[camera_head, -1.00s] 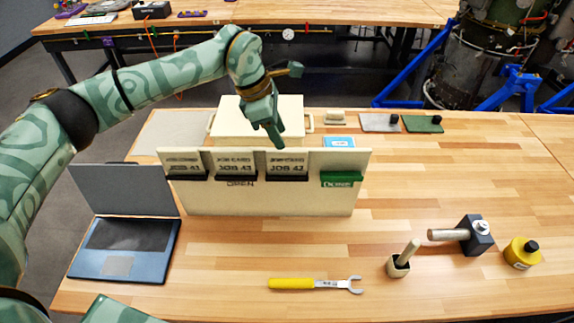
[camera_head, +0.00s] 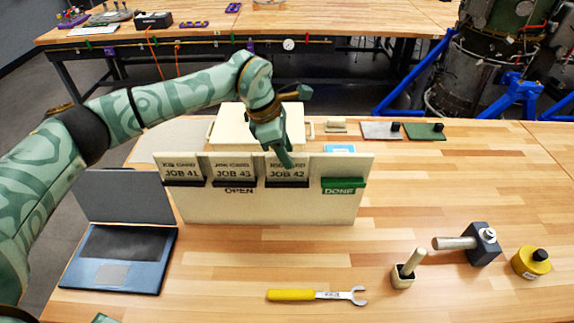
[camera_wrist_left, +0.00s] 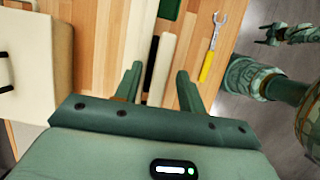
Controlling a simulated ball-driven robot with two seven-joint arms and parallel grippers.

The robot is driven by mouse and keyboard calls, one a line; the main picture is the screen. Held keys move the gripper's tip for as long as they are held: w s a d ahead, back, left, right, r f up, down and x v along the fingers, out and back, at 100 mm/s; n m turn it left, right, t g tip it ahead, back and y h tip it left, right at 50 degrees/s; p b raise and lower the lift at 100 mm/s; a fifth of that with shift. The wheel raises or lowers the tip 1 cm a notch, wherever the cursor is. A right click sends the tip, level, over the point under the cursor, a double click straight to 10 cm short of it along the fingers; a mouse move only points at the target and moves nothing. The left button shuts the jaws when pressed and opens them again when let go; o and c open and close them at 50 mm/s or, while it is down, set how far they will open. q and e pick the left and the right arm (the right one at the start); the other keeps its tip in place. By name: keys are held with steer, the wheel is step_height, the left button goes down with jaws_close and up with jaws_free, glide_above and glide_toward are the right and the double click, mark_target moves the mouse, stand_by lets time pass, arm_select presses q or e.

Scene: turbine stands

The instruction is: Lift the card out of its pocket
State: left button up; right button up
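A cream board (camera_head: 270,208) stands upright on the bench with black pockets along its top. Cards marked JOB 41 (camera_head: 181,173), JOB 43 (camera_head: 233,174) and JOB 42 (camera_head: 287,173) sit in these pockets. A green pocket marked DONE (camera_head: 343,184) at the right end shows no card. My left gripper (camera_head: 286,158) points down at the top of the JOB 42 card, partly covering it. In the left wrist view my left gripper (camera_wrist_left: 158,88) is open, with a cream strip and a black strip between its fingers. My right gripper (camera_wrist_left: 272,34) shows small there, its state unclear.
A cream box (camera_head: 226,126) with handles stands behind the board. A laptop (camera_head: 122,245) is at left. A yellow-handled wrench (camera_head: 316,295), a small holder (camera_head: 403,276), a hammer (camera_head: 480,244) and a yellow container (camera_head: 530,263) lie in front and right. The bench's right middle is clear.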

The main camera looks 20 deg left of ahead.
arm_select(q)
jaws_close()
steer(key=shift+r+p, duration=0.5)
steer(key=shift+r, duration=0.2)
steer(key=shift+r+p, duration=0.65)
steer(key=shift+r, duration=0.15)
